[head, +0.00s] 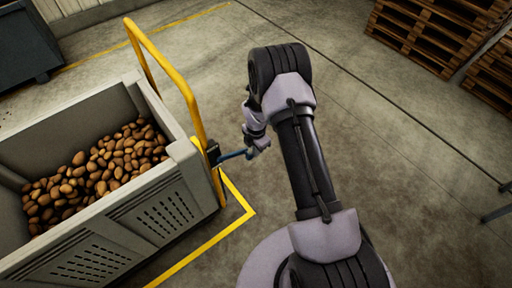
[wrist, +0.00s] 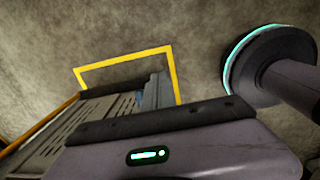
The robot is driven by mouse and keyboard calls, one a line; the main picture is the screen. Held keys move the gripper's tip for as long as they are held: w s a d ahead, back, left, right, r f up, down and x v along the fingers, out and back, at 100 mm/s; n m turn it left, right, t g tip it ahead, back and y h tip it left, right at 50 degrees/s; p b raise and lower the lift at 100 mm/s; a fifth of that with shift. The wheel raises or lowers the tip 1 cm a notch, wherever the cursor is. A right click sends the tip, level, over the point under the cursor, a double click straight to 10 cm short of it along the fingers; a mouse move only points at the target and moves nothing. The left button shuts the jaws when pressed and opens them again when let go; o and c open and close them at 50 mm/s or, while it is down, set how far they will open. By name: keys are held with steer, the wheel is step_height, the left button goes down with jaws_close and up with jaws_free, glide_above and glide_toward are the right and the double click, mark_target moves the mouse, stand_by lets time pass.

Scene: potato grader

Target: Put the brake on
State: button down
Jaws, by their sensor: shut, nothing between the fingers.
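A blue lever (head: 232,155) sticks out to the right from a dark mount (head: 213,152) at the foot of the yellow push handle (head: 186,90) of a crate trolley. My gripper (head: 254,149) is at the lever's right end in the head view, shut with nothing between its fingers. I cannot tell whether it touches the lever. In the wrist view a grey-violet housing of mine with a small green light fills the bottom and hides the fingertips. The lever is not clearly visible there.
A grey crate (head: 180,192) of potatoes (head: 98,170) stands at left. Yellow floor lines (head: 215,237) run around its corner. Wooden pallets (head: 436,32) are stacked at the upper right, and a dark bin (head: 25,45) is at the upper left. The floor between is clear.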

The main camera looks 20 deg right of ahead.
steer(key=shift+s+a+f+b, duration=0.1)
steer(key=shift+a+f+b, duration=0.1)
steer(key=shift+f, duration=0.35)
steer(key=shift+a+f+b, duration=0.1)
steer(key=shift+f+b, duration=0.1)
steer(key=shift+f, duration=0.35)
